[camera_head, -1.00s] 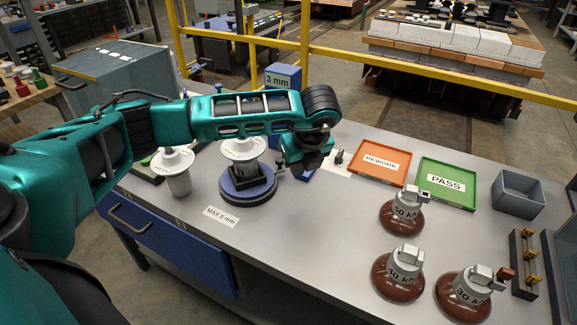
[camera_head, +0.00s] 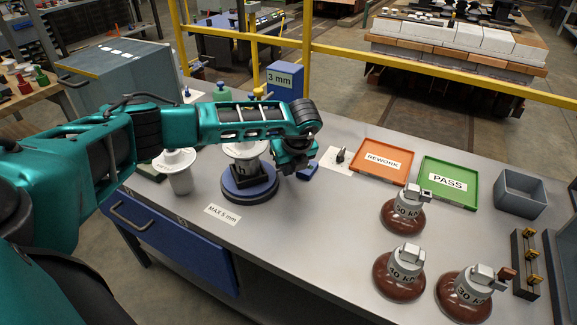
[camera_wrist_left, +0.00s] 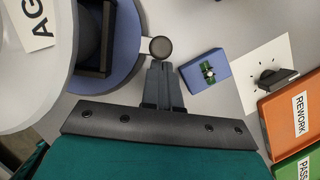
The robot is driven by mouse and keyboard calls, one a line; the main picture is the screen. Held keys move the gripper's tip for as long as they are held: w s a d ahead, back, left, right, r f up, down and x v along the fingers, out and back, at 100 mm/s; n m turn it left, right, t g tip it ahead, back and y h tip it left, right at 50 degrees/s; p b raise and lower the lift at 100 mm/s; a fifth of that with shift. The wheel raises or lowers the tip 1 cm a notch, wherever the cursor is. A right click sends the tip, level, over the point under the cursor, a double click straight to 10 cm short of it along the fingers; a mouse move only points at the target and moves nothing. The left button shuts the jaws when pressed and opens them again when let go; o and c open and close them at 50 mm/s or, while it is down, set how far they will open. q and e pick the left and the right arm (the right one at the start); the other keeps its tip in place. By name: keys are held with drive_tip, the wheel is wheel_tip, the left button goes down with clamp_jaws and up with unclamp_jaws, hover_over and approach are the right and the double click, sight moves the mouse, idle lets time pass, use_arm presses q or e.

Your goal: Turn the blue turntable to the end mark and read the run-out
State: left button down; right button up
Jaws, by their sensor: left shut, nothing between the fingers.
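The blue turntable (camera_head: 236,190) stands on the bench with a pale insulator (camera_head: 245,150) upright in its dark holder. In the left wrist view, the turntable (camera_wrist_left: 124,55) is at upper left, under the insulator's pale disc (camera_wrist_left: 35,75). A round dark knob (camera_wrist_left: 160,47) sits on a light arm at its rim. My left gripper (camera_wrist_left: 160,68) is shut and empty, its tips right by the knob; I cannot tell whether they touch. In the head view my left wrist hides the knob. The end mark cannot be made out. A blue box (camera_head: 284,80) reads "3 mm". My right gripper is out of view.
A "MAX 5 mm" card (camera_head: 222,214) lies in front. A small blue block (camera_wrist_left: 205,70) is close to my fingers. Another pale insulator (camera_head: 178,172) stands left. REWORK (camera_head: 385,181) and PASS (camera_head: 462,195) trays and several brown insulators (camera_head: 403,217) are right.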

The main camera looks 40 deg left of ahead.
use_arm(q)
drive_tip(key=shift+w+a+f+n+b, duration=0.2)
drive_tip(key=shift+w+a+n+b, duration=0.2)
drive_tip(key=shift+n+b, duration=0.25)
drive_tip(key=shift+w+a+r+n+g+b, duration=0.15)
drive_tip(key=shift+w+a+n+g+b, duration=0.35)
drive_tip(key=shift+n, duration=0.25)
